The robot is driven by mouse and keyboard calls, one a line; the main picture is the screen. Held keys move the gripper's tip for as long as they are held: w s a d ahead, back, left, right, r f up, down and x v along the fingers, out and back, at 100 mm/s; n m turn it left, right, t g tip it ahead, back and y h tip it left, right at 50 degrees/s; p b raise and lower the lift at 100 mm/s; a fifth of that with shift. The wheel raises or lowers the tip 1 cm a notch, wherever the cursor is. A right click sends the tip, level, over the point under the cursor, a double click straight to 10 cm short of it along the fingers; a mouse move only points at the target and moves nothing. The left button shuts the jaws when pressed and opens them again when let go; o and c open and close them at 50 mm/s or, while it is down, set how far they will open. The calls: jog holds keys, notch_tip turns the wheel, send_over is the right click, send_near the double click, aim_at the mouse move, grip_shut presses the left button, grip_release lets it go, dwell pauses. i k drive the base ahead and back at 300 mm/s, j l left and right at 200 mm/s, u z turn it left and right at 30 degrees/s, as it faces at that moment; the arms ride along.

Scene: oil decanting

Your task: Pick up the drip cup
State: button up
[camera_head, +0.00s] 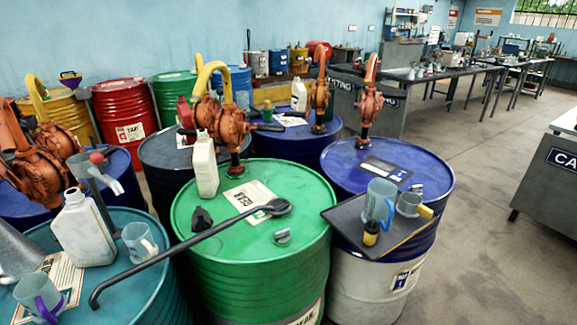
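No thing in view is labelled as the drip cup, and I cannot tell which vessel it is. A small grey cup with a yellow handle (409,204) stands on a dark flat tray (352,222) on the blue-and-white drum at right. A clear bluish jug (379,203) stands just left of it. A small yellow-and-black container (371,232) is at the tray's front. On the teal drum at left are a clear mug (139,243) and a clear mug with a purple handle (39,297). My gripper is not in view.
A long black bent bar (180,246) lies across the green drum (255,265) and overhangs its left edge. White jugs (85,230) (205,166) and orange pumps (369,100) stand tall among the drums. Open floor (470,240) lies at right, before a grey cabinet (547,170).

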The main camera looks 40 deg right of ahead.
aim_at(410, 204)
jog(key=z, duration=1.4)
